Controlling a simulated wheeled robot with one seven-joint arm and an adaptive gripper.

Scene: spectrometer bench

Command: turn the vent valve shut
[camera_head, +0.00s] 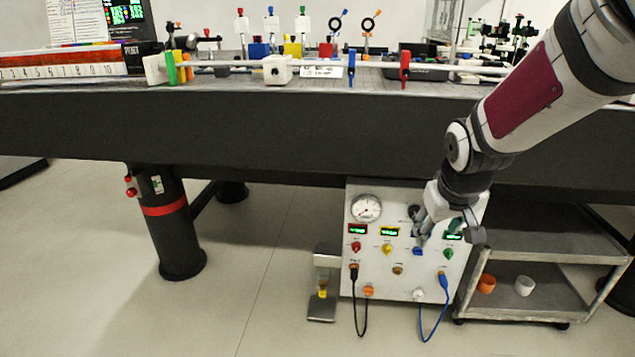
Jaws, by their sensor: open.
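A white control panel (388,305) stands under the bench. It carries a red knob (356,247), a yellow knob (387,249), a blue knob (418,251) and a green knob (448,253). On the rail along the bench are a green handle (171,69), a blue handle (351,67) and a red handle (405,67). Labels are too small to read, so I cannot tell which is the vent valve. My gripper (447,236) is open, in front of the panel's upper right, above the blue and green knobs. It hides part of the panel there; contact cannot be told.
A round gauge (366,208) is at the panel's upper left. A black cable (365,325) and a blue cable (435,325) hang from its lower part. A grey cart (530,243) stands close on the right. The dark bench edge (250,140) overhangs; the floor in front is clear.

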